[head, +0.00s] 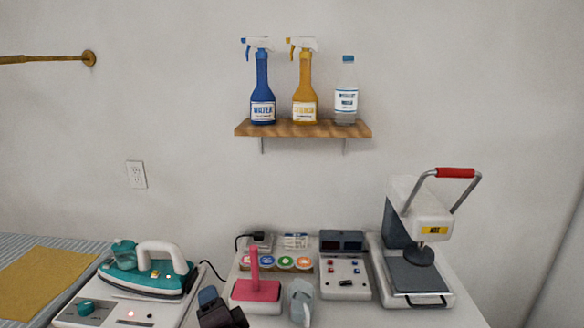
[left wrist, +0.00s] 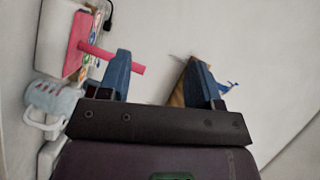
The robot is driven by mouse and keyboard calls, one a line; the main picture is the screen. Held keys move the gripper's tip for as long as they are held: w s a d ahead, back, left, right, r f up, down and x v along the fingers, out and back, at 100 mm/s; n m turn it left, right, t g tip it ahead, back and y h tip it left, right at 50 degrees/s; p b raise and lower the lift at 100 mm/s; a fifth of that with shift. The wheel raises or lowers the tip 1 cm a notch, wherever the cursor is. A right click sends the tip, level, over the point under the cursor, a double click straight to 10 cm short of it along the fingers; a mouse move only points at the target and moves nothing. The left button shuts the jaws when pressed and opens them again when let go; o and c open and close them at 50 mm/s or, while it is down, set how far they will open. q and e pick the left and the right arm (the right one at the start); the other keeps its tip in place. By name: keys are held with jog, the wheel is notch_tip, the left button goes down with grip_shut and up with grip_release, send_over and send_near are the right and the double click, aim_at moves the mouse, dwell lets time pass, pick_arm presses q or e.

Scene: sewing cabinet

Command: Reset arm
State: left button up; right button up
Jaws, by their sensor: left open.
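My left gripper (head: 212,302) shows at the bottom of the head view, dark with blue-grey fingers, in front of the pink stand (head: 256,289). In the left wrist view the two fingers of this gripper (left wrist: 161,76) are spread apart with nothing held between them. The pink stand's post (left wrist: 110,58) points toward the left finger in that view and passes behind it; I cannot tell the gap. A light blue-grey cup (head: 300,302) stands right of the gripper in the head view. My right gripper is not in view.
A teal iron (head: 150,270) rests at left and a heat press (head: 420,255) at right. A control box (head: 345,270) stands between cup and press. A wooden shelf (head: 305,129) on the wall above holds two spray bottles and a clear bottle.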

pick_arm(q)
jog(key=s+a+f+n+g+h, duration=0.2)
jog(key=s+a+f, duration=0.4)
jog(key=s+f, duration=0.4)
jog(key=s+a+f+n+g+h, duration=0.1)
jog(key=s+a+f+n+h, duration=0.4)
jog(key=s+f, duration=0.6)
jog(key=s+n, duration=0.1)
jog(key=s, duration=0.3)
jog(key=shift+a+n+g, duration=0.4)
jog(key=shift+f, duration=0.1)
